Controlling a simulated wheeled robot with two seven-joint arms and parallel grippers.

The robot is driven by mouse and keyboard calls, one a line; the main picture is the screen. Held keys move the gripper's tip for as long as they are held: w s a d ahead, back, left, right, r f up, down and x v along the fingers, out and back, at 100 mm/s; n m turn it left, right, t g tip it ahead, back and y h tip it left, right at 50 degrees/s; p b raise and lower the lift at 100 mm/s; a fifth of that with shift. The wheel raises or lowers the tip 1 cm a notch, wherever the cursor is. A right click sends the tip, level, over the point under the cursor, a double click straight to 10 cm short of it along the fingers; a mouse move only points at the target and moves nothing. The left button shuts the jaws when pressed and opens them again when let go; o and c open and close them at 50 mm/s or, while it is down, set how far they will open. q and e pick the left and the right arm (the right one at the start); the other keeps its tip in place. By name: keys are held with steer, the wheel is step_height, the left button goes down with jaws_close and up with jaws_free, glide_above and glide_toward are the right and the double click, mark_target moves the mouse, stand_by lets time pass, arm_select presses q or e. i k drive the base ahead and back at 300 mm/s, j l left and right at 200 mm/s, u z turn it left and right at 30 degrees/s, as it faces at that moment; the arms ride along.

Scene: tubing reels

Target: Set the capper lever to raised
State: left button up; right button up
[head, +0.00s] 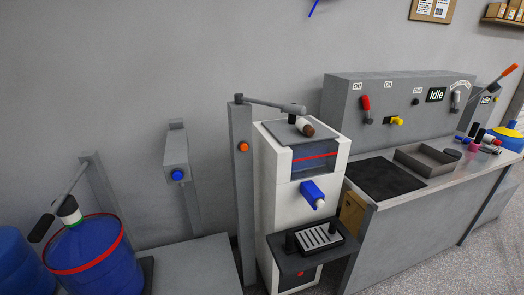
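No label in the head view names the capper. Several levers show. An arm with a black handle (42,228) slopes down to the left from a grey post (103,187), over a blue drum (100,262) with a red rim. A grey arm (272,104) on a tall post (242,185) reaches over the white machine (270,200). A lever with an orange grip (509,70) tilts up to the right at the far right, beside a small "Idle" display (486,100). I cannot tell which is the capper lever. Neither gripper is in view.
A grey control panel (350,92) with red and yellow switches stands behind a bench with a black mat (384,182) and an open tray (401,155). Small coloured items (477,140) lie to its right. A low grey surface (195,262) left of the white machine is clear.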

mark_target(66, 204)
steer(key=u, duration=1.5)
